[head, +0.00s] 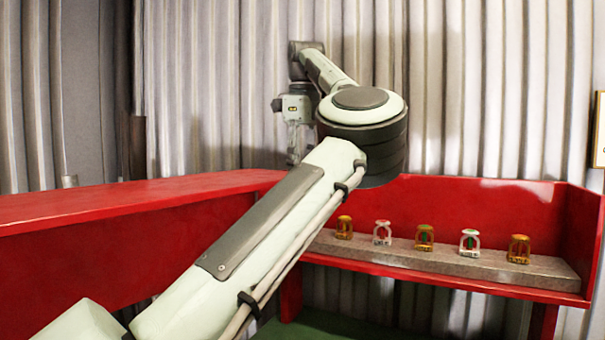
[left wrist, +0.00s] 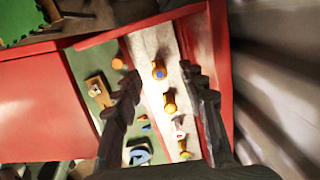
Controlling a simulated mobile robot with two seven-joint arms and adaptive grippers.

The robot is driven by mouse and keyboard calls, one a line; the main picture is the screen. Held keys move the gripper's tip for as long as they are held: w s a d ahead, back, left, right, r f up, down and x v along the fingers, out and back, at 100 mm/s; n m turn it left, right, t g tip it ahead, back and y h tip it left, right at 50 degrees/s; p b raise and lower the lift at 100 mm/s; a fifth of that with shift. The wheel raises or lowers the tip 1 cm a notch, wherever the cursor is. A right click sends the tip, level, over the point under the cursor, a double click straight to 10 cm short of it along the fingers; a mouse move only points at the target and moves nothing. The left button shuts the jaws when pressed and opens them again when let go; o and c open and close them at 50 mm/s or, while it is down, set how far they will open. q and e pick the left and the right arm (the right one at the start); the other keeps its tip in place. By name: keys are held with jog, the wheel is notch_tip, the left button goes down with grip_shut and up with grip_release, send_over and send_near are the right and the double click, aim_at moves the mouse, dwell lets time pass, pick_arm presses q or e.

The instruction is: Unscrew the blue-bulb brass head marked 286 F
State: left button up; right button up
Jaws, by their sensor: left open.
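A brass head with a blue bulb (left wrist: 158,70) stands on the grey ledge in the left wrist view, lying between the lines of the two fingers. Its marking is not legible. My left gripper (left wrist: 163,85) is open, with nothing between its dark fingers, and looks down over the row. In the head view my left gripper (head: 293,150) hangs pointing down behind my arm, above the red shelf's left part. I cannot make out a blue bulb in the head view; my arm hides part of the ledge there. My right gripper is not in view.
Several brass and white heads stand along the grey ledge (head: 550,274), including a white one with a red bulb (head: 382,232). The red shelf (head: 480,207) has a back panel and a right end wall. Loose items, including an orange round one (left wrist: 117,63), lie beside the ledge.

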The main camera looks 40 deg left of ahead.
pick_arm(q)
jog(key=shift+d+f+n+h, duration=0.35)
jog(key=shift+f+h, duration=0.15)
jog(key=shift+f, duration=0.2)
jog(key=shift+d+f, duration=0.1)
jog(key=shift+f, duration=0.25)
notch_tip(320, 180, down, 7)
jog(key=shift+f, duration=0.15)
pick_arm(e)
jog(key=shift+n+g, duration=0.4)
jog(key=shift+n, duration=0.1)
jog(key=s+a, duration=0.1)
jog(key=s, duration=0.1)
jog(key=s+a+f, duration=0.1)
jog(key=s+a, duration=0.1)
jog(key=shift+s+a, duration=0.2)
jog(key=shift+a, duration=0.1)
pick_arm(q)
jog(key=shift+c, duration=0.2)
grip_shut()
jog(key=shift+n, duration=0.25)
jog(key=n, duration=0.5)
jog(key=shift+s+d, duration=0.15)
jog(key=shift+s, duration=0.05)
